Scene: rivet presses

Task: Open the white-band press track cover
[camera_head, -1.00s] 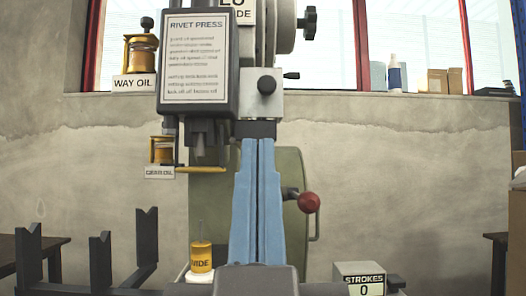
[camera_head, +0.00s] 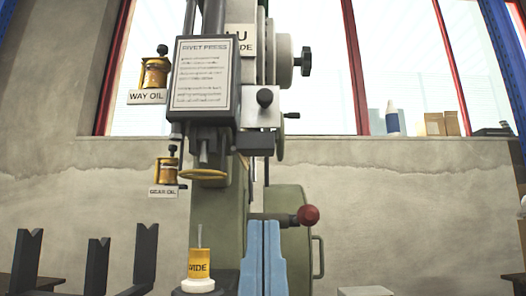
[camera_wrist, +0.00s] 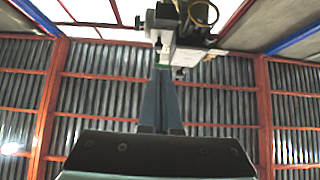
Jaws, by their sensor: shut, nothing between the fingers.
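A green-grey rivet press (camera_head: 232,205) stands in the middle of the head view, with a "RIVET PRESS" plate (camera_head: 202,75) on its dark head box. A partly hidden sign (camera_head: 241,40) sits above it. I cannot make out the white band or the track cover for certain. My gripper (camera_head: 262,222) has long blue fingers, closed together and pointing up in front of the press. The fingers hide part of its lower body. In the wrist view the shut fingers (camera_wrist: 163,76) point toward machine parts (camera_wrist: 182,30) near the top and hold nothing.
A red ball knob (camera_head: 308,215) sticks out right of the fingers. A yellow cylinder (camera_head: 199,264) on a white base stands to their left. Oil cups (camera_head: 155,72) hang at the press's left. Dark forked uprights (camera_head: 146,255) stand lower left. Wall space at right looks clear.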

